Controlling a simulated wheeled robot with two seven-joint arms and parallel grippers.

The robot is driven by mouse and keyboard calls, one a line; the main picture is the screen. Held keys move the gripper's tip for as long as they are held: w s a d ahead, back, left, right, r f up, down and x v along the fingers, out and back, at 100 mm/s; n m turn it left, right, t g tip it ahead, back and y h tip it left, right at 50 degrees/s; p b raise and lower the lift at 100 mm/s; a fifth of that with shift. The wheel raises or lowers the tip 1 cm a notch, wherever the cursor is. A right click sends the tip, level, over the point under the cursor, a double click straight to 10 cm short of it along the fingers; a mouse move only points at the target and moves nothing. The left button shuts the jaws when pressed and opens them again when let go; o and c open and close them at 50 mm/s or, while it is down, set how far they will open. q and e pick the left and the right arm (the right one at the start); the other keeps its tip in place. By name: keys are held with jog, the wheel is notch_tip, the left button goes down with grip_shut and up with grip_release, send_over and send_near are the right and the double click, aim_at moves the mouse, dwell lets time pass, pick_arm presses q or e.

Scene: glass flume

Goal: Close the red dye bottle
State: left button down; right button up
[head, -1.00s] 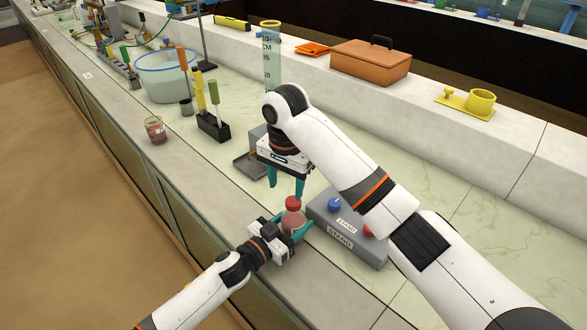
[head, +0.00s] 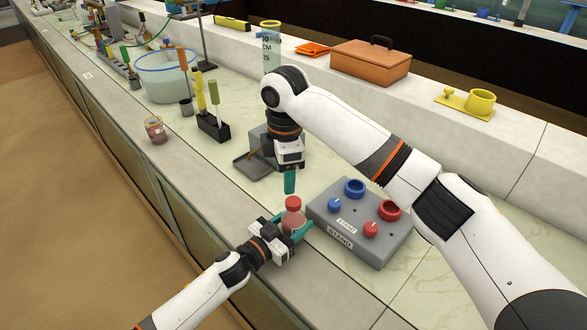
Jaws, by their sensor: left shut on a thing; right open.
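The red dye bottle (head: 292,221) stands upright near the front edge of the bench, with a red cap (head: 293,202) on its top. Whether the cap is fully tightened cannot be told. My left gripper (head: 294,230) is shut around the bottle's body from the front left. My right gripper (head: 290,181) is open and empty, above and just behind the cap, apart from it. Its fingers overlap in this view. The grey stand (head: 340,239) is right of the bottle, with blue and red rings and knobs on it.
A jar with reddish contents (head: 155,130) stands at the front edge on the left. A grey scale-like device (head: 254,163) and a dark rack (head: 214,128) stand behind the bottle. A tall cylinder (head: 271,48) is farther back. Bare bench lies right of the stand.

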aim_at(294, 201)
jog(key=n, duration=0.4)
jog(key=shift+d+r+n, duration=0.25)
jog(key=shift+d+n, duration=0.05)
jog(key=n, duration=0.3)
jog(key=d+n, duration=0.1)
jog(key=n, duration=0.2)
jog(key=shift+r, duration=0.15)
jog(key=shift+f, duration=4)
jog(key=shift+c, duration=0.5)
